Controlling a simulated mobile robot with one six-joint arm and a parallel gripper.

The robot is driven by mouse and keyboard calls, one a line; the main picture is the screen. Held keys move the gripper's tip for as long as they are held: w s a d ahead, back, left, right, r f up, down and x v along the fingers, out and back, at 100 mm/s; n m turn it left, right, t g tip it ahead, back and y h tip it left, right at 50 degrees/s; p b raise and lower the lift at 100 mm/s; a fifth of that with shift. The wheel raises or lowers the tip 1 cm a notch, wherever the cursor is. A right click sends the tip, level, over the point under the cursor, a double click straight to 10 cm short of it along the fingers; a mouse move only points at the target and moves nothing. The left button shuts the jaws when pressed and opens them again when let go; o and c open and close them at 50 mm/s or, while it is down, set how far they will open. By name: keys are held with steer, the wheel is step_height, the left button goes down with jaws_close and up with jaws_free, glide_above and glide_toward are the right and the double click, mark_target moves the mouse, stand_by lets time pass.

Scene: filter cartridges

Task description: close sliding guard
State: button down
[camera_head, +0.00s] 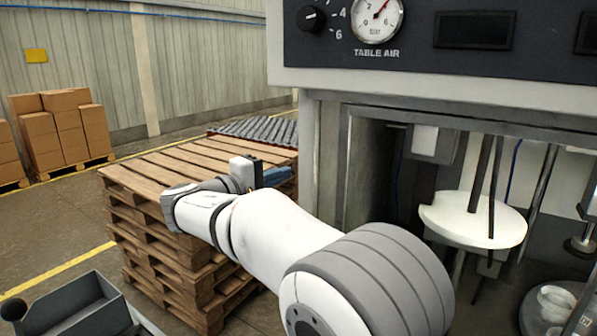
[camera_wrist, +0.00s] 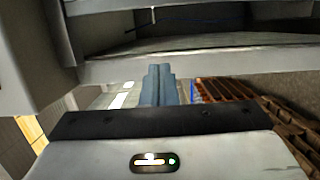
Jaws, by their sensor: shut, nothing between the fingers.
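The grey machine (camera_head: 328,170) fills the right of the head view. Its front opening looks uncovered where it shows, with a white round plate (camera_head: 470,218) and rods visible inside. I cannot clearly tell the sliding guard from the grey frame around the opening. My gripper (camera_head: 280,174) is at the machine's left side, its blue fingers partly hidden by the wrist. In the wrist view, the fingers of my gripper (camera_wrist: 158,72) are together and empty, below a pale horizontal machine edge (camera_wrist: 200,64). I cannot tell whether they touch anything.
A stack of wooden pallets (camera_head: 165,172) stands close behind and below my wrist. Stacked cartons (camera_head: 62,130) stand at the far left. A grey bin (camera_head: 75,310) is at the lower left. Open floor (camera_head: 60,225) lies left of the pallets.

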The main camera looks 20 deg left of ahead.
mark_target(337, 164)
steer(key=p+x, duration=0.3)
steer(key=x, duration=0.6)
steer(key=shift+d+r, duration=0.15)
steer(key=shift+r, duration=0.05)
steer(key=d, duration=0.1)
steer(key=s+d, duration=0.1)
steer(key=d, duration=0.1)
steer(key=shift+s+p, duration=0.1)
steer(key=shift+p, duration=0.2)
steer(key=shift+d+f, duration=0.15)
steer(key=shift+d, duration=0.2)
